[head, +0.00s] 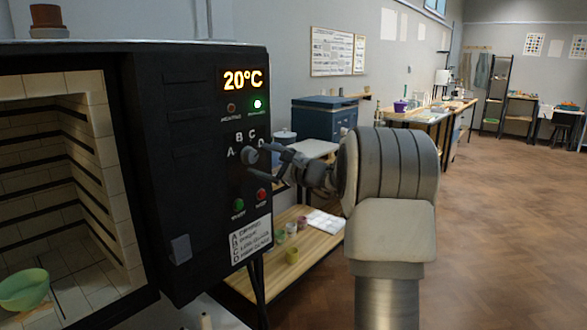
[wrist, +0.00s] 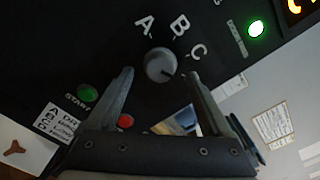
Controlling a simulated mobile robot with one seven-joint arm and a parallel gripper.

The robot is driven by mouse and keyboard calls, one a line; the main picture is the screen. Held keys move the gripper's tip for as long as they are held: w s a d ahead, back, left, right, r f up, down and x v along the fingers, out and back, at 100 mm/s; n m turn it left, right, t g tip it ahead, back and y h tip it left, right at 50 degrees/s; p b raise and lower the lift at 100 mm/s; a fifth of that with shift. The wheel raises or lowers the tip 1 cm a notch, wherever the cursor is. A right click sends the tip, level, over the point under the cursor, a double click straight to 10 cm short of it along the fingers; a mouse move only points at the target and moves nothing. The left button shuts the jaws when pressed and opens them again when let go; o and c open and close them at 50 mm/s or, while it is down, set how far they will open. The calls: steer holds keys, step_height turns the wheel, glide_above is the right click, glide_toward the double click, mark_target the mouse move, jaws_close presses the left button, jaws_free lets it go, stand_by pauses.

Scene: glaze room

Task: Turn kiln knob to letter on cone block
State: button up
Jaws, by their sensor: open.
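The grey round kiln knob (head: 249,155) is on the black kiln panel, with A, B, C and D around it. In the wrist view, the knob (wrist: 160,64) has a dark line toward the lower right, on the side past C; D is hidden there. My gripper (head: 272,153) is in front of the panel. In the wrist view, my gripper (wrist: 160,74) is open, its fingertips on either side of the knob's lower part; contact cannot be told. I cannot make out a cone block or its letter.
The display (head: 243,80) reads 20°C, with a green lamp (head: 258,104) lit. Green (head: 238,205) and red (head: 262,195) buttons sit below the knob, above a legend plate (head: 251,240). The kiln chamber is open, with a green bowl (head: 24,289). A low wooden table (head: 240,285) holds small pots.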

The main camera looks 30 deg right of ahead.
steer(key=p+v, duration=0.1)
steer(key=v, duration=1.3)
steer(key=shift+s, duration=0.2)
